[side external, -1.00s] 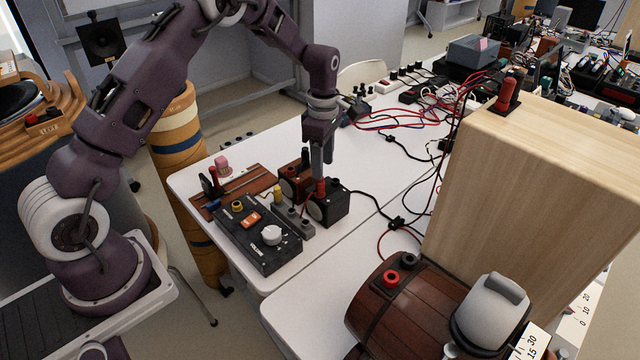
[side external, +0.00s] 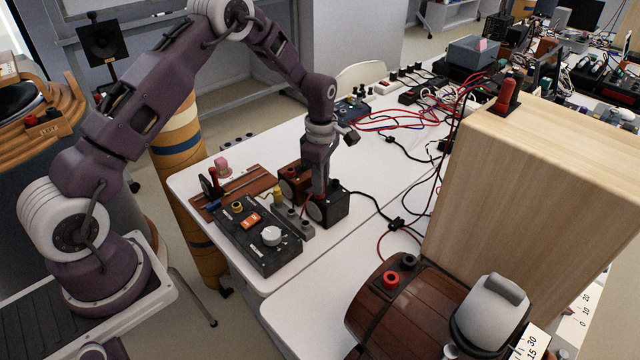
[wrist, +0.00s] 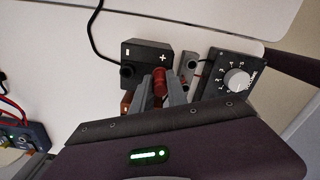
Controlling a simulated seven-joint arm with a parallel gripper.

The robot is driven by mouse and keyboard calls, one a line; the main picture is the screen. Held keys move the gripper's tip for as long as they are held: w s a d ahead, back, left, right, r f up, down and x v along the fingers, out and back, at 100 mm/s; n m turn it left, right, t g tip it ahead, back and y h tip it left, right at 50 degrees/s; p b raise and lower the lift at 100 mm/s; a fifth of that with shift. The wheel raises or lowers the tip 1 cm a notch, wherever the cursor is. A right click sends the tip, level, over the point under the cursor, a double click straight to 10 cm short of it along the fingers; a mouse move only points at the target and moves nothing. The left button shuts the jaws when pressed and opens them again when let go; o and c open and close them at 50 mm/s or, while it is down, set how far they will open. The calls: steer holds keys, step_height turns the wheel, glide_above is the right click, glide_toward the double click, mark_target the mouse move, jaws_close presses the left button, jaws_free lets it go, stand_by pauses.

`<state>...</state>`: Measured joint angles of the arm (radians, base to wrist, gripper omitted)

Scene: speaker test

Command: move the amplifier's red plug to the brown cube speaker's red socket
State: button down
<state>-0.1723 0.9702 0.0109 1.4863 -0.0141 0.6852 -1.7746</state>
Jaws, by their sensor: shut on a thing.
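My gripper (wrist: 158,88) is shut on the red plug (wrist: 159,82) at the top of the black cube speaker (wrist: 147,52), close to its plus mark. Whether the plug is still seated in a socket cannot be told. A black plug or terminal (wrist: 126,71) is on the minus side. In the side view my gripper (side external: 319,193) points down over the black cube (side external: 335,210) and hides the plug. The brown cube speaker (side external: 291,186) stands just left of the black one, with a red socket (side external: 290,172) on top; my gripper partly covers it. The amplifier (side external: 255,238) has a white knob.
A grey terminal strip (side external: 304,228) lies between amplifier and cubes. A barrel-shaped speaker (side external: 378,305) and a tall wooden box (side external: 520,180) stand at front right. A black cable (side external: 365,196) runs right from the black cube.

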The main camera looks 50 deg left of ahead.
step_height(320, 180, up, 9)
steer(key=shift+a+r, duration=0.15)
steer(key=a, duration=1.1)
steer(key=shift+f, duration=3.6)
steer(key=shift+f, duration=0.2)
steer(key=shift+a+f, duration=0.1)
steer(key=shift+f, duration=0.25)
steer(key=shift+f, duration=0.5)
